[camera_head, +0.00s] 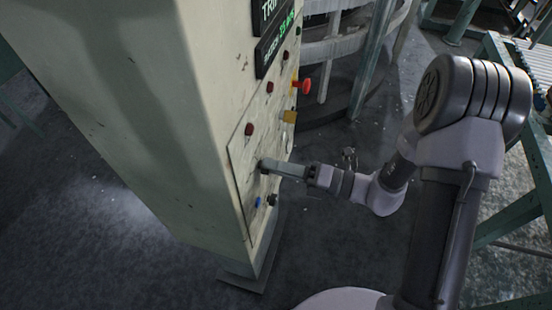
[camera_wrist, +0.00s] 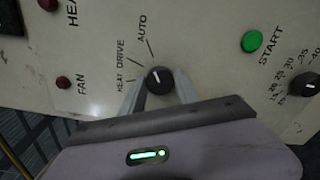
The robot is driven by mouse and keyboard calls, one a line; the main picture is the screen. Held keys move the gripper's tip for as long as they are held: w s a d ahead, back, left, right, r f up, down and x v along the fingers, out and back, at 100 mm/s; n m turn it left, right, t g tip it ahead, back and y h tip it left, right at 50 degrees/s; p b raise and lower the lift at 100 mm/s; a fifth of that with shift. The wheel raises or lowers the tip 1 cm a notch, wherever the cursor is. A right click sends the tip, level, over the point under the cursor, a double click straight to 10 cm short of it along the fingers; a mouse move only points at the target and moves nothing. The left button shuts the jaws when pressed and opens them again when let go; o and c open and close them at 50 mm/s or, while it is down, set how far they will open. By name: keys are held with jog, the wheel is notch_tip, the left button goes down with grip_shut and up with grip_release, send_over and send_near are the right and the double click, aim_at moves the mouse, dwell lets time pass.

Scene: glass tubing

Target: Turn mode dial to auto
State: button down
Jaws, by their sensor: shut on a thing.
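The mode dial (camera_wrist: 159,80) is a round black knob with a white pointer mark. Labels HEAT, DRIVE and AUTO (camera_wrist: 142,28) with tick lines fan around its upper left. The white mark points up and slightly left, roughly toward the AUTO tick; exact alignment is hard to tell. My gripper (camera_wrist: 160,88) is shut on the dial, one finger on each side. In the head view my gripper (camera_head: 275,167) reaches from the right to the panel's lower part, and the fingers mostly hide the dial.
The dial is on a pale control cabinet (camera_head: 150,110). A green START button (camera_wrist: 252,41) and another numbered black knob (camera_wrist: 309,85) lie right of it in the wrist view. A red button (camera_head: 304,86) sticks out higher on the panel.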

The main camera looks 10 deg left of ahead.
jog(key=shift+m+p, duration=0.45)
jog(key=shift+m, duration=0.15)
jog(key=c, duration=0.9)
grip_release()
jog(key=s+d, duration=0.1)
jog(key=d, duration=1.6)
jog(key=shift+s+d, duration=0.2)
jog(key=shift+d, duration=0.05)
